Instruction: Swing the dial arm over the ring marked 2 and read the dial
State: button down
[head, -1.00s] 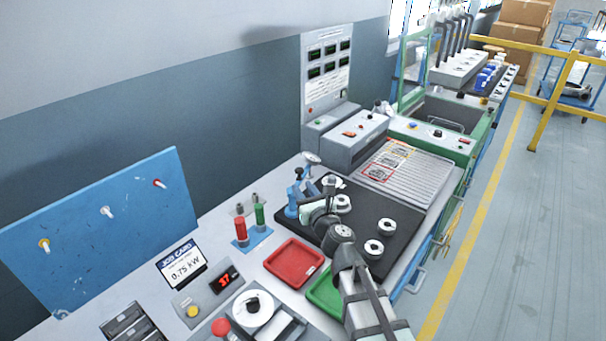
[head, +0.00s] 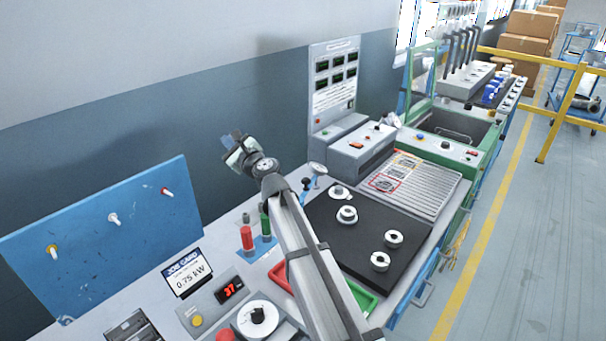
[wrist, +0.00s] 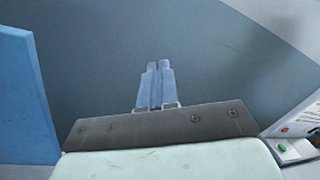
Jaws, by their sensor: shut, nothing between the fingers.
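The dial (head: 317,168) has a round pale face and stands at the back left corner of the black plate, by a black knob (head: 306,184). Its blue stand is mostly hidden behind my arm. Several white rings lie on the black plate (head: 405,216): one at the back (head: 340,192), one just in front of it (head: 347,214), and two at the right (head: 394,239) and front (head: 380,261). Their numbers and the dial reading are too small to read. My gripper (head: 228,137) is shut and empty, raised in front of the wall, left of the dial. The wrist view shows its fingers (wrist: 159,66) together.
Red (head: 246,238) and green (head: 266,225) cylinders stand left of my arm. A red tray (head: 281,277) and a green tray (head: 362,297) lie partly behind it. A blue board (head: 110,235) leans at the left. A ribbed surface (head: 425,180) lies beyond the plate.

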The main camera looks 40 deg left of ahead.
aim_at(309, 188)
jog(key=a+f+n+g+h, duration=0.3)
jog(key=a+n+h, duration=0.3)
jog(key=a+n, duration=0.55)
jog(key=w+d+f+n+t+h, duration=0.2)
jog(key=w+f+n+t+h, duration=0.15)
jog(key=w+h, duration=0.35)
jog(key=w+d+n+t+h, duration=0.1)
jog(key=w+d+h, duration=0.2)
jog(key=d+h, duration=0.3)
jog(key=w+d+t+h, duration=0.1)
jog(key=w+d+h, duration=0.25)
jog(key=d, duration=0.45)
jog(key=d+r+x, duration=0.1)
jog(key=d+x, duration=0.1)
jog(key=x, duration=1)
jog(key=shift+w+d+f, duration=0.2)
jog(key=shift+d+f, duration=0.05)
jog(key=shift+d, duration=0.05)
